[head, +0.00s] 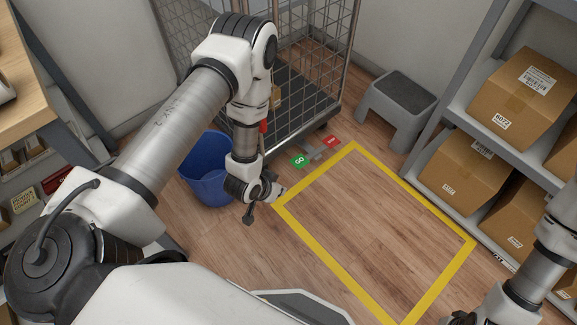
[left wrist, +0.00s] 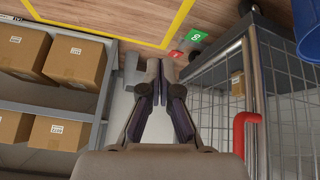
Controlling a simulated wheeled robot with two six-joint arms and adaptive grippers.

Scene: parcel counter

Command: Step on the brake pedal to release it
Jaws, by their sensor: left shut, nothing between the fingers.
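A green pedal (head: 299,160) and a red pedal (head: 331,142) sit side by side at the near bottom edge of the wire roll cage (head: 286,132). In the left wrist view the green pedal (left wrist: 197,36) and the red pedal (left wrist: 176,54) show near the top. My left gripper (head: 264,200) is shut and empty, in front of the cage and to the left of the green pedal in the head view. It also shows in the left wrist view (left wrist: 161,80). My right gripper (head: 466,317) is partly cut off at the bottom right; its fingers cannot be made out.
A yellow floor outline (head: 375,234) encloses clear wooden floor. A blue bin (head: 207,180) stands beside the cage on the left. A grey step stool (head: 396,105) and a shelf with cardboard boxes (head: 462,172) are on the right. A red handle (left wrist: 240,130) is on the cage.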

